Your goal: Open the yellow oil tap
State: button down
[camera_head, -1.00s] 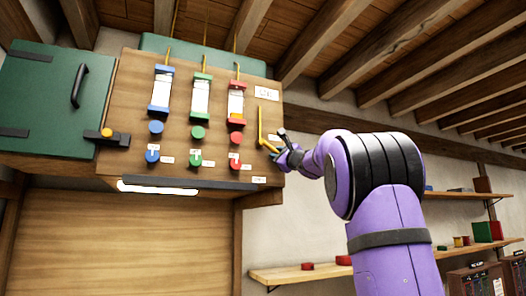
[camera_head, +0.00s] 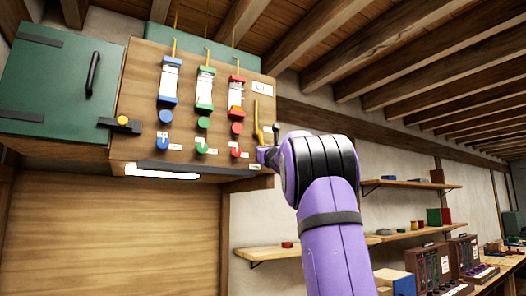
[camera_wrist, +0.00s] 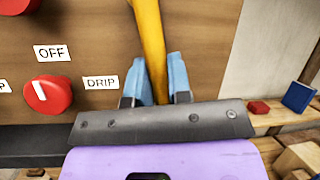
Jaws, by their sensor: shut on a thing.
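The yellow oil tap (camera_head: 257,121) is a long yellow lever at the right edge of the wooden panel. It points up, and its lower end is hidden by my gripper in the head view. In the wrist view the yellow lever (camera_wrist: 150,42) runs down between the two blue fingers. My gripper (camera_wrist: 153,78) is shut on the lever, with a finger on each side. In the head view my gripper (camera_head: 265,155) is small and partly covered by my purple arm.
The wooden panel (camera_head: 140,100) carries blue, green and red gauges and knobs. A red knob (camera_wrist: 48,95) with OFF and DRIP labels sits left of my gripper. A green door (camera_head: 55,80) is at far left. Shelves (camera_head: 265,252) run along the wall at right.

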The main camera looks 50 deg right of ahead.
jog(key=shift+w+a+r+m, duration=0.1)
jog(key=shift+a+r+m, duration=0.1)
jog(key=shift+a+m, duration=0.1)
jog(key=c, duration=1.1)
grip_release()
jog(key=shift+f, duration=0.1)
jog(key=shift+o, duration=0.2)
jog(key=shift+d, duration=0.1)
jog(key=shift+f, duration=0.1)
jog(key=shift+s+f, duration=0.15)
jog(key=shift+s, duration=0.15)
jog(key=v, duration=1)
jog(key=shift+a, duration=0.25)
jog(key=shift+a, duration=0.1)
